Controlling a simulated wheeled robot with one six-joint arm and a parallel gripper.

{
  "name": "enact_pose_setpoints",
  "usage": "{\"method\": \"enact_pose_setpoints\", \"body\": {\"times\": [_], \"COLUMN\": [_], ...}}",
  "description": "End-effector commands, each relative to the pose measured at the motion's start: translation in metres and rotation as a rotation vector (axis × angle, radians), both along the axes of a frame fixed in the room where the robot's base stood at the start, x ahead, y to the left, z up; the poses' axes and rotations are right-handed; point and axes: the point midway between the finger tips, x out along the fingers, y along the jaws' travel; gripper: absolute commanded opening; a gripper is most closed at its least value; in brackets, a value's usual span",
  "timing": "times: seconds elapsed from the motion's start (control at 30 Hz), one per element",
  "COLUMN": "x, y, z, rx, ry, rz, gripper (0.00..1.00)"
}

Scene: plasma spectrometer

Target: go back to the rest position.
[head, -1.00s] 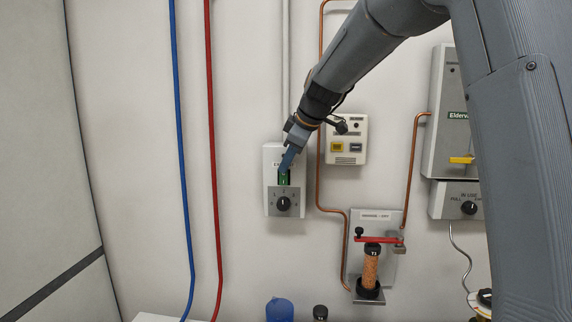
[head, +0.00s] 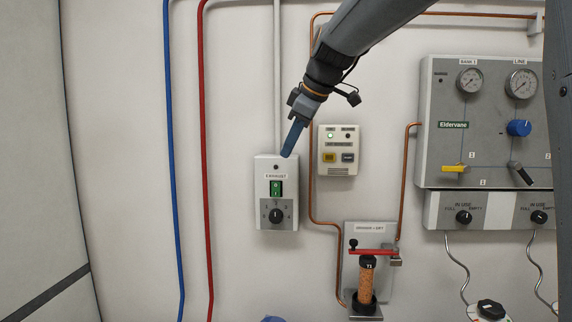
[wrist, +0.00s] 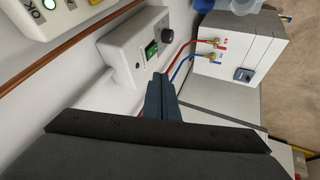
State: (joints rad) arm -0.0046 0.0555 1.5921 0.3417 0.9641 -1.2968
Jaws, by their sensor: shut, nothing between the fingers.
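My gripper (head: 292,139) is shut and empty. In the head view its blue fingers point down and left, with the tips close to the top edge of the exhaust control box (head: 276,166). I cannot tell whether they touch it. The box carries a green rocker switch (head: 276,188) and a black knob (head: 275,215), both now in clear view. In the wrist view the shut fingers (wrist: 160,82) point toward the same box (wrist: 138,50), with its green switch (wrist: 152,50) beyond the tips.
A detector panel (head: 338,150) with a lit green lamp hangs right of the box. Copper pipes (head: 311,180) run beside it. Below is an orange-filled drying column (head: 366,283). A gas panel (head: 485,130) is at right. Bare wall lies left of the blue pipe (head: 171,150).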

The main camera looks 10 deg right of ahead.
Motion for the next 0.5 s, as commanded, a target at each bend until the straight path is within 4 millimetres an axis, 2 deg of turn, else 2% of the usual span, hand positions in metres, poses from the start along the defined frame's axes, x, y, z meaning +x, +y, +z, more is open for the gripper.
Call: {"method": "enact_pose_setpoints", "body": {"times": [0.17, 0.5], "x": [-0.0025, -0.002], "y": [-0.0058, -0.0083], "z": [0.0072, 0.0034], "rx": [0.001, 0.004], "ry": [0.0, 0.007], "rz": [-0.003, -0.011], "gripper": [0.0, 0.0]}}
